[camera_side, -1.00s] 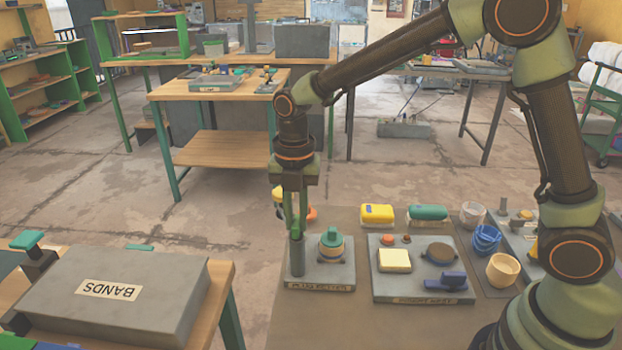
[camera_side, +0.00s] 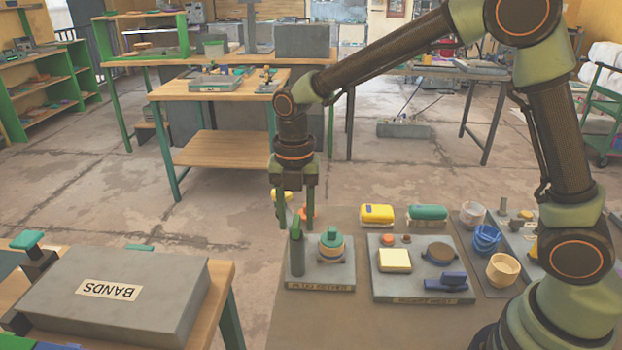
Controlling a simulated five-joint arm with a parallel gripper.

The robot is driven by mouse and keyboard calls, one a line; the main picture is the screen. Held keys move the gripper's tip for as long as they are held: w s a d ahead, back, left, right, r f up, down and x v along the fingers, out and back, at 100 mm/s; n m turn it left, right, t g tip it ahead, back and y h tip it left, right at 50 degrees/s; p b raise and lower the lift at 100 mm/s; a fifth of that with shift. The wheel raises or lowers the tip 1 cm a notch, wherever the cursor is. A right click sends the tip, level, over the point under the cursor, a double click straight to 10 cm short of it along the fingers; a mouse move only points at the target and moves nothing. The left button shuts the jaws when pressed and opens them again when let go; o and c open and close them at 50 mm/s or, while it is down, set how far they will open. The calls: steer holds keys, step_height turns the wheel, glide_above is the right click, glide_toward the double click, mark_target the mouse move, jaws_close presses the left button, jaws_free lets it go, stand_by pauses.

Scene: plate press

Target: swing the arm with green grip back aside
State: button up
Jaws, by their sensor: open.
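My gripper (camera_side: 296,217) is open, pointing down, with its two fingers apart just above the left part of a small grey base plate (camera_side: 322,281). A grey post (camera_side: 297,258) with a green grip (camera_side: 296,230) on its top stands upright at the left of this plate. The green grip is between and slightly below the fingers, and I cannot tell whether either finger touches it. A round stack with a green knob (camera_side: 331,237) sits to the right of the post on the same plate, apart from it.
A second grey board (camera_side: 420,290) to the right carries a pale yellow block (camera_side: 394,260) and a blue piece (camera_side: 447,281). Yellow (camera_side: 376,213) and green (camera_side: 428,212) items lie behind it. Cups (camera_side: 502,270) stand further right.

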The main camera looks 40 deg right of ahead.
step_height(320, 180, up, 12)
stand_by(0.5)
steer(key=s+d+m+t, duration=0.2)
steer(key=s+d+m, duration=0.4)
steer(key=m, duration=0.7)
steer(key=s+d+m+t, duration=0.3)
steer(key=s+d+m, duration=0.3)
steer(key=m, duration=0.8)
steer(key=shift+s+f+t, duration=0.3)
steer(key=shift+s+f, duration=0.1)
